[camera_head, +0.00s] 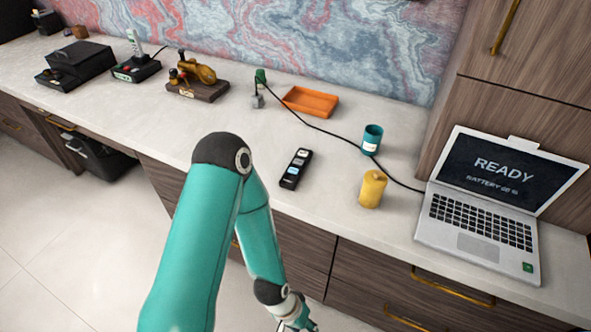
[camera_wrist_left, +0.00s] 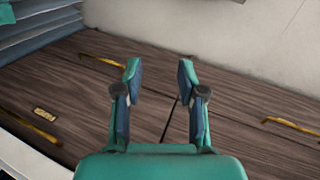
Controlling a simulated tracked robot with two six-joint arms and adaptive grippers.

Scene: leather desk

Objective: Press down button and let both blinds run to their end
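A slim black remote (camera_head: 296,168) with several pale and blue buttons lies flat on the pale countertop (camera_head: 225,125), near its front edge. No blinds show in either view. My left arm reaches up and bends back down in front of the counter. My left gripper (camera_head: 299,323) is at the bottom of the head view, partly cut off, lower than the remote and apart from it. In the left wrist view the gripper (camera_wrist_left: 159,70) has its two fingers apart with nothing between them, facing wooden drawer fronts (camera_wrist_left: 225,105). My right gripper is not in view.
A yellow can (camera_head: 372,189), teal cup (camera_head: 372,139) and open laptop (camera_head: 480,205) reading "READY" stand right of the remote. A black cable (camera_head: 325,132) crosses behind it. An orange tray (camera_head: 311,102) lies further back.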

